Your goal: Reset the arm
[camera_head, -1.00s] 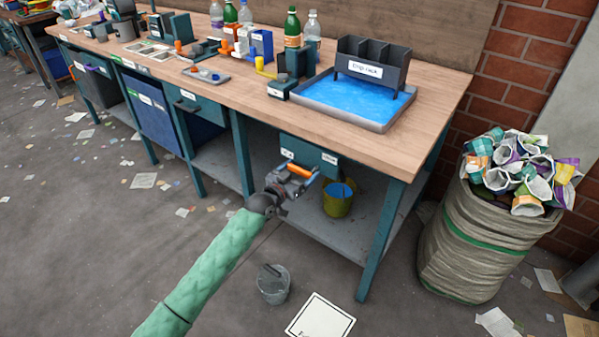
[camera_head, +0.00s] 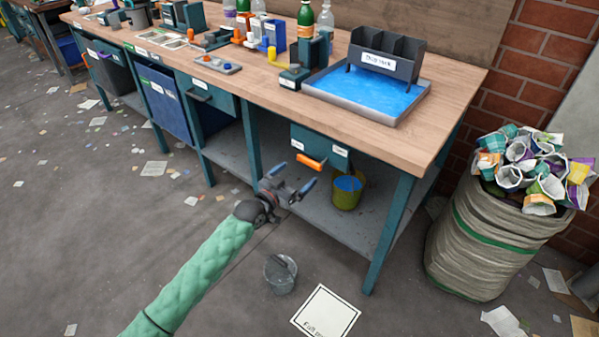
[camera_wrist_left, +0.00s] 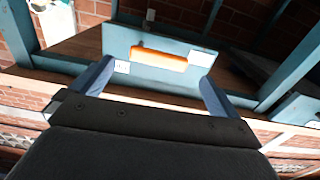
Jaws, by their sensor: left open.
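My left arm, in a green sleeve, reaches in from the lower left of the head view. Its gripper (camera_head: 289,180) is open and empty, in front of the workbench. An orange handle (camera_head: 311,161) is on a teal drawer front (camera_head: 335,155) under the bench top, a little beyond the fingertips. In the left wrist view, the orange handle (camera_wrist_left: 159,58) shows between the two spread fingers, apart from them, on the drawer front with white labels. My right gripper is not in view.
The workbench (camera_head: 400,145) carries a blue-filled tray (camera_head: 340,112), a black rack (camera_head: 386,60) and bottles. A yellow bucket (camera_head: 345,197) stands on its lower shelf. A grey bucket (camera_head: 280,277) and a white floor sign (camera_head: 325,312) are near my arm. A full sack (camera_head: 480,240) stands at right.

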